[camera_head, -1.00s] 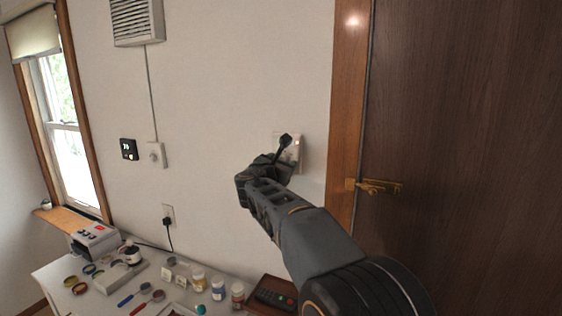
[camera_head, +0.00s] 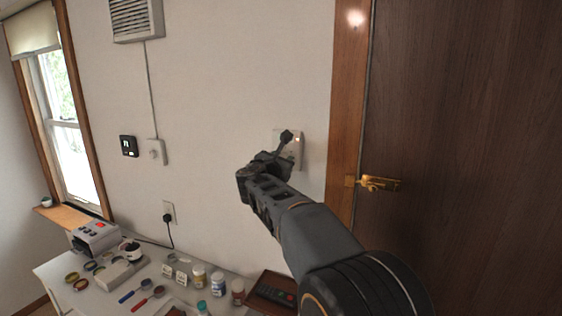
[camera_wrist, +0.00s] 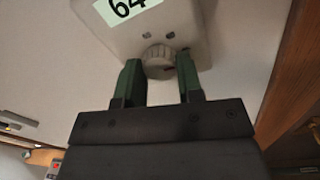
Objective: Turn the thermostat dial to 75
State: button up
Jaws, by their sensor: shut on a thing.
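The thermostat (camera_wrist: 185,22) is a pale box on the wall, seen close in the wrist view. Its display (camera_wrist: 124,8) reads 64, partly cut off by the top edge. The round ribbed dial (camera_wrist: 159,57) is below two small dark marks. My gripper (camera_wrist: 158,68) has its two green-sided fingers either side of the dial, shut on it. In the head view the thermostat (camera_head: 296,148) is partly hidden behind my gripper (camera_head: 284,137), left of the door frame, and its display cannot be read.
A brown door (camera_head: 470,130) with a brass latch (camera_head: 380,183) is at right. A table (camera_head: 60,270) below holds jars, a remote (camera_head: 275,294) and other small things. A small black panel (camera_head: 128,146) and a white knob box (camera_head: 155,152) are on the wall at left.

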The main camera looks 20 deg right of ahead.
jog(key=shift+f+b, duration=0.15)
jog(key=shift+b, duration=0.25)
jog(key=shift+m+h+b, duration=0.35)
jog(key=shift+m+b, duration=3.65)
jog(key=shift+m, duration=0.75)
jog(key=shift+m+h+b, duration=0.35)
jog(key=shift+m+b, duration=3.65)
jog(key=shift+m, duration=0.75)
jog(key=o, duration=0.9)
jog(key=shift+a, duration=0.1)
jog(key=b+v, duration=0.1)
jog(key=v, duration=0.3)
jog(key=b+v, duration=0.1)
jog(key=v, duration=0.4)
jog(key=b+v, duration=0.2)
jog(key=v, duration=0.2)
jog(key=shift+s+a+r, duration=0.25)
jog(key=shift+a, duration=0.1)
